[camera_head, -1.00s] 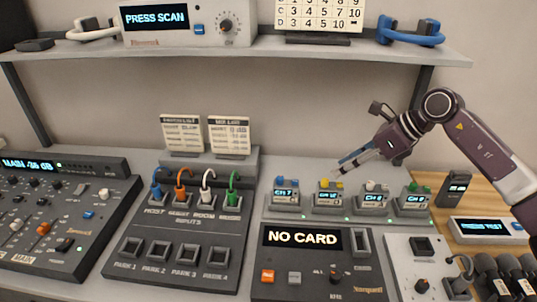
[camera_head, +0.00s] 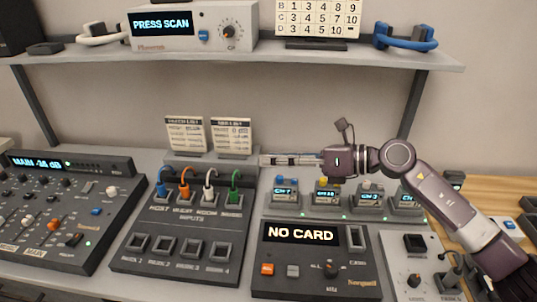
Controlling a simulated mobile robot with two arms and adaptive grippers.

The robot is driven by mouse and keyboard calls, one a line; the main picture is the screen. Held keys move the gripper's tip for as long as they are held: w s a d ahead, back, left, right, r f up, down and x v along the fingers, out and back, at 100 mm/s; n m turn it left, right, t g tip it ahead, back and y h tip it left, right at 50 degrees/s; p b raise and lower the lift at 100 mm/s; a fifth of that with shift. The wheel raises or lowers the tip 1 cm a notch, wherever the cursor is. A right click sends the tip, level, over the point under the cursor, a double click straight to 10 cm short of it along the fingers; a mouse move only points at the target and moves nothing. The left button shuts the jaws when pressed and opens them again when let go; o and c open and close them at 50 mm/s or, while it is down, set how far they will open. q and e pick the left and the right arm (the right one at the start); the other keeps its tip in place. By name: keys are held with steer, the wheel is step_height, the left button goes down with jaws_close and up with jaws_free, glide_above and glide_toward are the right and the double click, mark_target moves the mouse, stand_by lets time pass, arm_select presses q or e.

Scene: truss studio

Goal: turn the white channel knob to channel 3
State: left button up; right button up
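The white channel knob (camera_head: 368,185) sits on top of the third of several small grey receiver boxes in a row at the right of the desk. The box's lit display (camera_head: 370,195) starts with "CH", but its number is too small to read surely. My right gripper (camera_head: 265,160) points left, above and behind the row. Its fingers lie close together, look shut, and hold nothing. It is apart from the white knob, which is below and right of the fingers, under my wrist. My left gripper is not in view.
My forearm partly hides the rightmost box (camera_head: 406,203). Behind the cable panel stand two cards (camera_head: 232,134). The shelf (camera_head: 240,60) runs above. A "NO CARD" unit (camera_head: 300,234) lies in front.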

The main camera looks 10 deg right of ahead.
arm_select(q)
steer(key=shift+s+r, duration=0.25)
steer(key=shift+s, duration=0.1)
arm_select(e)
steer(key=shift+s+a+r+m+t+y, duration=0.3)
steer(key=shift+a+r+m+y, duration=0.1)
steer(key=shift+a+r, duration=0.2)
steer(key=shift+s+a+r+m+t+y, duration=0.2)
steer(key=shift+a+r+m+t+y, duration=0.1)
steer(key=shift+a+r+m, duration=0.2)
